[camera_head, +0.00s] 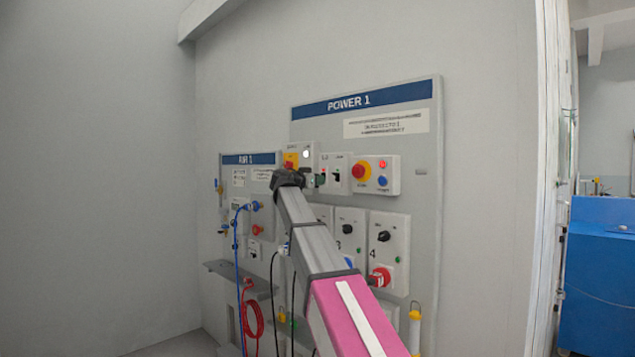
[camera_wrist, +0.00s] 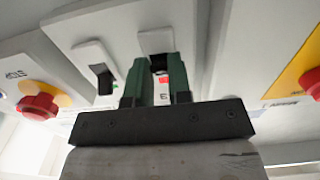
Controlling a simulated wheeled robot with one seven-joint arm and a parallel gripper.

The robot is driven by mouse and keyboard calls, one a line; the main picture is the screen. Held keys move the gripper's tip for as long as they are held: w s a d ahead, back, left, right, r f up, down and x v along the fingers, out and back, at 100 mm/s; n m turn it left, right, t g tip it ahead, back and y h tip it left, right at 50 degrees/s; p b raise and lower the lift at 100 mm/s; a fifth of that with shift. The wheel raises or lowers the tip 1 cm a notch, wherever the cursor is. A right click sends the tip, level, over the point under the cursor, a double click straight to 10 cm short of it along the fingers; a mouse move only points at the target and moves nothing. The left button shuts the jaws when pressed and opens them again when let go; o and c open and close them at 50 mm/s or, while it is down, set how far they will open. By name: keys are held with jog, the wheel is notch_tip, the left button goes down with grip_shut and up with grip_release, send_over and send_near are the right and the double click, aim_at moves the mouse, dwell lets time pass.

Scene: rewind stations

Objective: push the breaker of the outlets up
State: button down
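The wall board headed POWER 1 (camera_head: 365,98) carries small white breaker boxes in its upper row. In the wrist view my gripper (camera_wrist: 160,62) has its two green fingers apart. A breaker (camera_wrist: 161,92) with a red mark and dark upper part shows in the gap between them, close to the fingertips. I cannot tell whether the fingers touch it, nor read its lever position. A second breaker (camera_wrist: 103,80) with a dark switch is left of the fingers. In the head view my gripper is at the upper row, its fingers mostly hidden behind my wrist.
A red button on yellow (camera_wrist: 38,102) is left in the wrist view, another (camera_wrist: 312,82) at the right edge. In the head view, a red-and-yellow button box (camera_head: 376,174) is right of my gripper. Numbered outlet boxes (camera_head: 388,237) and hanging cables (camera_head: 238,270) are below.

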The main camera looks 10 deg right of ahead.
jog(key=shift+r, duration=0.1)
jog(key=r+g+y, duration=0.1)
jog(key=y, duration=0.1)
jog(key=r+g+y, duration=0.1)
jog(key=g+y, duration=0.1)
jog(key=y, duration=0.1)
jog(key=r+g+y, duration=0.1)
jog(key=g+y, duration=0.1)
jog(key=shift+w+d+r, duration=0.15)
jog(key=shift+w+d, duration=0.05)
jog(key=shift+w, duration=0.05)
jog(key=shift+d+r+g+y, duration=0.15)
jog(key=shift+g+y, duration=0.55)
jog(key=shift+y, duration=0.3)
jog(key=c, duration=1)
grip_release()
jog(key=shift+c, duration=0.2)
